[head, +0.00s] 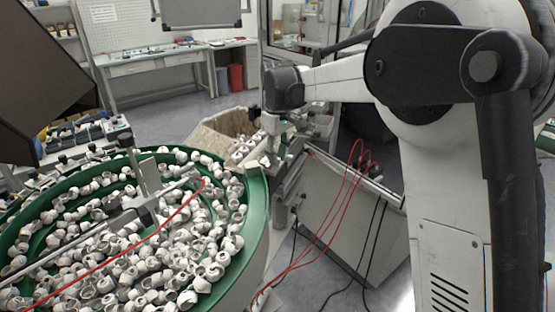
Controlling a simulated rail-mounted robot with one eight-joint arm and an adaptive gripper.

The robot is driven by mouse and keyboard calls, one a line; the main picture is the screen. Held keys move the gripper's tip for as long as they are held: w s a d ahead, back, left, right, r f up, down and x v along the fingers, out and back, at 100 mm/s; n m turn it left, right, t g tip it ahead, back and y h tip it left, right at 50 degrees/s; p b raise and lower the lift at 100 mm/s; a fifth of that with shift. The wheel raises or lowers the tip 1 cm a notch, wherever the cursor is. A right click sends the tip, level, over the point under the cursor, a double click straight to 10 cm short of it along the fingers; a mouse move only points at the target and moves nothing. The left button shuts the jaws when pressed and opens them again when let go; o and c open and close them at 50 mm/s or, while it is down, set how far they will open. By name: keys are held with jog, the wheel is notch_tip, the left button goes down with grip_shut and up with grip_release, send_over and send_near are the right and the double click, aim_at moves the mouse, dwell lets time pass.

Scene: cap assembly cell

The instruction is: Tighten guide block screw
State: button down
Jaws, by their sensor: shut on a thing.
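My gripper (270,125) is small and far off in the head view, at the end of my arm, pointing down over the end of the feed track (278,160) beside the bowl. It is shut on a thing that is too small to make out. The guide block and its screw cannot be told apart from the metal parts under my gripper. I cannot tell whether what my gripper holds touches the screw.
A green bowl feeder (257,215) full of white caps fills the lower left. A grey slanted cabinet (345,215) with red and black cables (318,220) stands right of it. A cardboard box (215,135) sits behind the bowl. Workbenches (160,60) line the back.

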jog(key=m+b, duration=0.1)
jog(key=m, duration=0.3)
jog(key=shift+f+m+b, duration=0.1)
jog(key=shift+m+b, duration=0.25)
jog(key=shift+m, duration=0.05)
dwell(0.4)
jog(key=c, duration=1.6)
grip_release()
jog(key=shift+c, duration=0.2)
notch_tip(320, 180, up, 12)
